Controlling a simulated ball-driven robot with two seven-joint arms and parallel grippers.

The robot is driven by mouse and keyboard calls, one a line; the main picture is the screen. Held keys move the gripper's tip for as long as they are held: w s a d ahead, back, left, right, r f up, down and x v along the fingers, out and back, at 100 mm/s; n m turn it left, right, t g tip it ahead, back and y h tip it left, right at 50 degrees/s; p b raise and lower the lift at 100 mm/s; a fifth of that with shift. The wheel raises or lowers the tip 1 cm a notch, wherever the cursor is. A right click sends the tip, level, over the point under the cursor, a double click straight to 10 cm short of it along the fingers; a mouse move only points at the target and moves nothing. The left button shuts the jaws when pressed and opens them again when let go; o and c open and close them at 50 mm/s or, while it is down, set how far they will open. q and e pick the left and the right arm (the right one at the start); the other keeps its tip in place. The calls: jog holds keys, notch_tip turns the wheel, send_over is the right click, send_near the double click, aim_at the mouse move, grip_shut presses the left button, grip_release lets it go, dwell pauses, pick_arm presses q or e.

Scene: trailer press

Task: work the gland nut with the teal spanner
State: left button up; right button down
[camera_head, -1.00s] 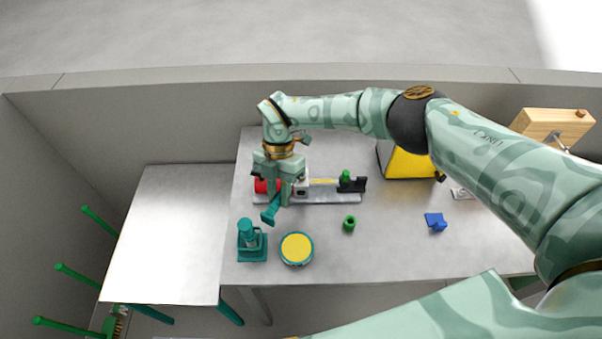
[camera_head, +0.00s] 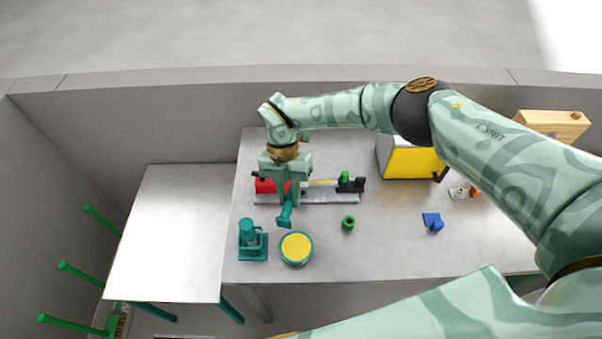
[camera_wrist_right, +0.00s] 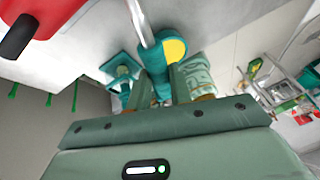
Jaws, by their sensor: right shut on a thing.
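The teal spanner (camera_head: 285,216) is gripped by my right gripper (camera_head: 292,198), which points down over the left part of a press rig (camera_head: 330,198) on the table. The spanner's teal end sticks out toward the table's front edge. In the right wrist view the jaws are shut around the teal handle (camera_wrist_right: 154,62), and a bright metal shaft (camera_wrist_right: 140,22) runs on from it. The gland nut cannot be made out; the gripper covers that part of the rig. A red cylinder (camera_head: 265,186) shows left of the gripper. My left gripper is not in view.
In front stand a teal bottle jack (camera_head: 252,243) and a round yellow-topped tin (camera_head: 296,248). A green ring (camera_head: 348,223), a blue piece (camera_head: 432,222) and a yellow-fronted box (camera_head: 412,163) lie to the right. A bare side table (camera_head: 170,230) is at left.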

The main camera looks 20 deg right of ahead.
jog(key=shift+s+d+n+h+p, duration=0.15)
jog(key=shift+s+d+n+h, duration=0.2)
jog(key=shift+d+n, duration=0.35)
jog(key=shift+s+d+n+h+p, duration=0.2)
jog(key=shift+d+n+h, duration=0.15)
jog(key=shift+d+n, duration=0.35)
jog(key=shift+a, duration=0.1)
jog(key=d+n, duration=0.1)
jog(key=d+n+h, duration=0.1)
jog(key=n, duration=0.1)
jog(key=shift+s+d+p, duration=0.2)
jog(key=shift+d+p, duration=0.05)
jog(key=shift+p, duration=0.05)
jog(key=d+n+t+h, duration=0.1)
jog(key=d+n, duration=0.1)
jog(key=n, duration=0.1)
jog(key=shift+w+d+p, duration=0.1)
jog(key=shift+d+p, duration=0.2)
jog(key=shift+p, duration=0.05)
